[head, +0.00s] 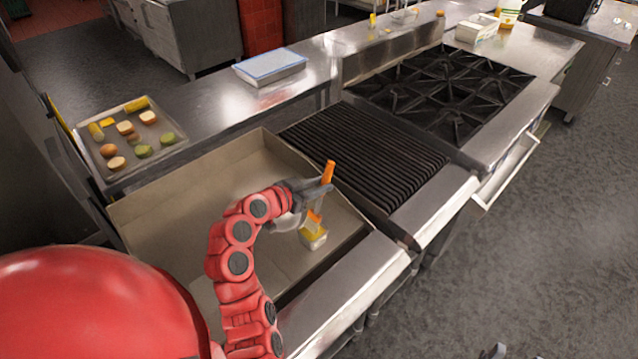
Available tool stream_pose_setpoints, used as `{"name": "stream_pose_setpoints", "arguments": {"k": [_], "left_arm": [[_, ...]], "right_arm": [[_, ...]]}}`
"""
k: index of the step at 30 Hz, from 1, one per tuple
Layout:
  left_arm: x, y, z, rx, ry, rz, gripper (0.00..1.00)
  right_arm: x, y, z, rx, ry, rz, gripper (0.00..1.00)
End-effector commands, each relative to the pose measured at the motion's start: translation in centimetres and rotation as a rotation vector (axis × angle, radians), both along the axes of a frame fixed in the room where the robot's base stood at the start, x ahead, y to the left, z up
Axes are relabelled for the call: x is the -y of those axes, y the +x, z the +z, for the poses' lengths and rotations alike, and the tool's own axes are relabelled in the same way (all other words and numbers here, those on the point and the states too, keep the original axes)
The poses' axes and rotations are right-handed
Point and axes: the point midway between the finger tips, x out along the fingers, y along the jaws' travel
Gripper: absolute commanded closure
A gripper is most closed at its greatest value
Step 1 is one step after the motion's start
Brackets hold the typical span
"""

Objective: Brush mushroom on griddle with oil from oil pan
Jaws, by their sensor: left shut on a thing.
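My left gripper (312,193) is shut on a brush with an orange handle (328,173). The handle sticks up above the fingers, and the brush's yellow and whitish head (313,238) points down over the right part of the flat griddle (215,190). I cannot tell whether the head touches the surface. No mushroom shows clearly on the griddle; my arm and the brush hide part of it. I cannot clearly make out the oil pan. A small grey tip at the bottom edge may be my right gripper (497,352); its jaws cannot be read.
A tray (176,122) of several cut vegetables stands at the left. A shallow pan with a blue top (270,67) is on the back counter. A ribbed grill (365,150) and a burner stove (445,90) are to the right. The floor at right is clear.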

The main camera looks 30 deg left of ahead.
Motion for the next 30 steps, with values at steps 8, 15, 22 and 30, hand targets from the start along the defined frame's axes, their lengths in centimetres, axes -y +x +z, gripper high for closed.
{"name": "stream_pose_setpoints", "arguments": {"k": [8, 15, 22, 30], "left_arm": [[0.00, 0.00, 0.04, 0.001, 0.000, 0.000, 1.00], [0.01, 0.00, 0.01, 0.001, 0.000, 0.000, 1.00], [0.01, 0.00, -0.22, 0.001, 0.000, 0.000, 1.00], [0.01, 0.01, -0.49, 0.001, 0.000, 0.000, 1.00]], "right_arm": [[0.00, 0.00, 0.01, 0.000, 0.000, 0.000, 0.50], [0.00, 0.00, -0.03, 0.000, 0.000, 0.000, 0.50], [0.00, 0.00, -0.28, 0.000, 0.000, 0.000, 0.50], [0.00, 0.01, -0.62, 0.000, 0.000, 0.000, 0.50]]}}
